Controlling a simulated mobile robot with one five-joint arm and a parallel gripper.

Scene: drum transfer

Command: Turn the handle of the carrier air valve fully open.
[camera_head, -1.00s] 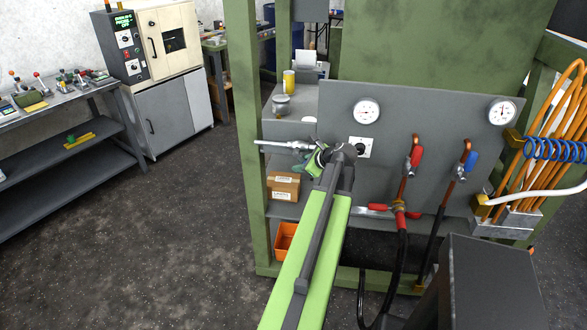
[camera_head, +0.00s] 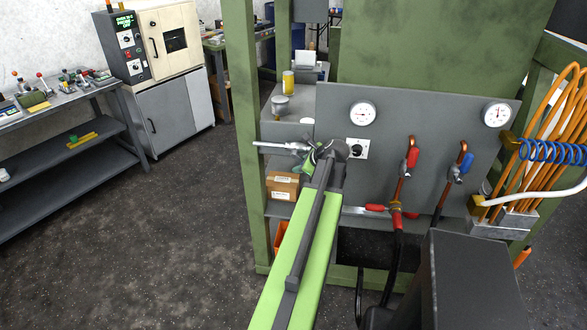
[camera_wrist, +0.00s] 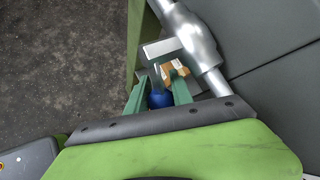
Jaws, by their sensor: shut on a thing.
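The carrier air valve appears to be the silver fitting on a metal pipe (camera_head: 275,147) left of the grey panel; the pipe runs across the upper right of the wrist view (camera_wrist: 194,38). Its handle has a blue end (camera_wrist: 159,99), seen between the green fingers of my gripper (camera_wrist: 158,83). My gripper is shut on this handle, beside and close to the pipe. In the head view my gripper (camera_head: 314,156) is at the fitting, and my wrist hides most of the handle there. How far the handle is turned cannot be told.
The grey panel (camera_head: 430,130) carries two gauges, a red-handled valve (camera_head: 412,158) and a blue-handled valve (camera_head: 465,164). A cardboard box (camera_head: 282,186) sits on a shelf below the pipe. A green frame post (camera_head: 240,130) stands left. Open floor lies further left.

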